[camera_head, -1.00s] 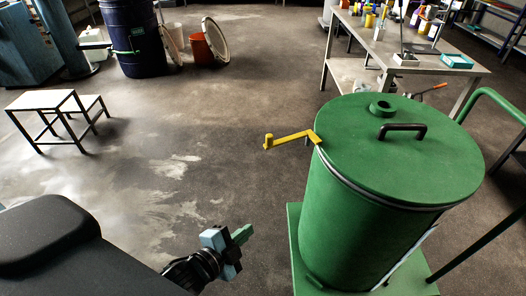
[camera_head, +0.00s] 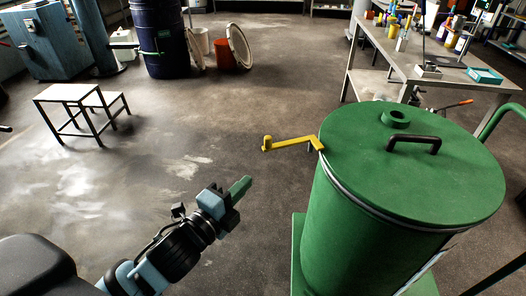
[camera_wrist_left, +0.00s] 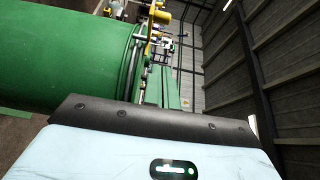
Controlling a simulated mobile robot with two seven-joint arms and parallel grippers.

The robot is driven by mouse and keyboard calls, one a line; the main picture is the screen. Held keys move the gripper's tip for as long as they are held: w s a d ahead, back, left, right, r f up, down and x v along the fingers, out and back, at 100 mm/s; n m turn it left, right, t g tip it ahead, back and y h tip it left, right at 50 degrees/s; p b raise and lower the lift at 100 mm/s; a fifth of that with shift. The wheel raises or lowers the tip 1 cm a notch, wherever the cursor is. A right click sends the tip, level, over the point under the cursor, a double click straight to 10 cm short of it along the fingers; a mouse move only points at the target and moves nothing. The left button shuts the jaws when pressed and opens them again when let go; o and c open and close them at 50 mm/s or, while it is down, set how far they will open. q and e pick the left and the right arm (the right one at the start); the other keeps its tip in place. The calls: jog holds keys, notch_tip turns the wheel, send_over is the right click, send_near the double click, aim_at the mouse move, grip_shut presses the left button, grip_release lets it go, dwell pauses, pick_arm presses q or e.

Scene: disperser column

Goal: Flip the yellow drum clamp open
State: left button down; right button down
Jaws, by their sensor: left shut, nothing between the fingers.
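The yellow drum clamp (camera_head: 293,144) sticks out to the left from the rim of the green drum (camera_head: 365,230), with an upright knob at its outer end. In the left wrist view yellow parts (camera_wrist_left: 160,17) show near the top, beyond the drum wall (camera_wrist_left: 75,62). My left gripper (camera_head: 246,182) is shut and empty, its green fingers pointing up and right. It is left of the drum and nearer to me than the clamp, apart from both. My right gripper is not in view.
The drum's green lid (camera_head: 450,185) carries a black handle (camera_head: 414,142). A workbench (camera_head: 400,50) with bottles stands behind on the right. A step stool (camera_head: 80,100) and a dark blue drum (camera_head: 160,40) stand at the left. The floor left of the clamp is clear.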

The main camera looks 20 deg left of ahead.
pick_arm(q)
send_near(264, 151)
jog(key=w+d+r, duration=0.3)
jog(key=d, duration=0.2)
jog(key=shift+w+a+f+p, duration=0.1)
jog(key=shift+w+a, duration=0.15)
jog(key=shift+w, duration=0.4)
jog(key=shift+w+a+p, duration=0.15)
jog(key=shift+w+a, duration=0.15)
jog(key=shift+w, duration=0.35)
jog(key=shift+w+a+f+p, duration=0.1)
jog(key=shift+w+a, duration=0.15)
jog(key=shift+w, duration=0.45)
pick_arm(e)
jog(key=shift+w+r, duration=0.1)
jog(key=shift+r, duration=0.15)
pick_arm(q)
jog(key=shift+a, duration=0.1)
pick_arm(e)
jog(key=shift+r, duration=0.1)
